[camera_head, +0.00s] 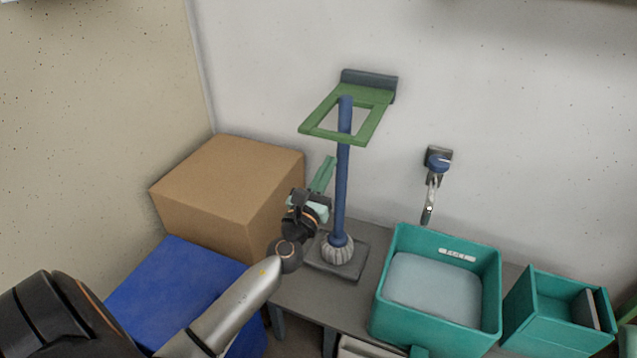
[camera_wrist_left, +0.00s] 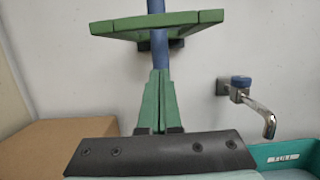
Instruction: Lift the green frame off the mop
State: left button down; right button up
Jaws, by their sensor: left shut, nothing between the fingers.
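The green frame (camera_head: 372,125) is a flat square ring around the upper part of the mop's blue pole (camera_head: 341,190). Its back edge is at a dark bracket on the wall. The mop stands upright, its pale head (camera_head: 338,249) on a dark base plate. My left gripper (camera_head: 329,166) is left of the pole, below the frame, pointing up. Its green fingers are shut and empty. In the left wrist view the frame (camera_wrist_left: 190,20) is above the closed fingertips (camera_wrist_left: 159,76), apart from them, and the pole is behind them. My right gripper is not in view.
A cardboard box (camera_head: 220,185) and a blue block (camera_head: 165,290) are at the left. A teal tub (camera_head: 387,315) with pale contents and a smaller teal bin (camera_head: 540,320) stand at the right. A tap (camera_head: 432,185) is on the wall. The bracket (camera_head: 378,84) is behind the frame.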

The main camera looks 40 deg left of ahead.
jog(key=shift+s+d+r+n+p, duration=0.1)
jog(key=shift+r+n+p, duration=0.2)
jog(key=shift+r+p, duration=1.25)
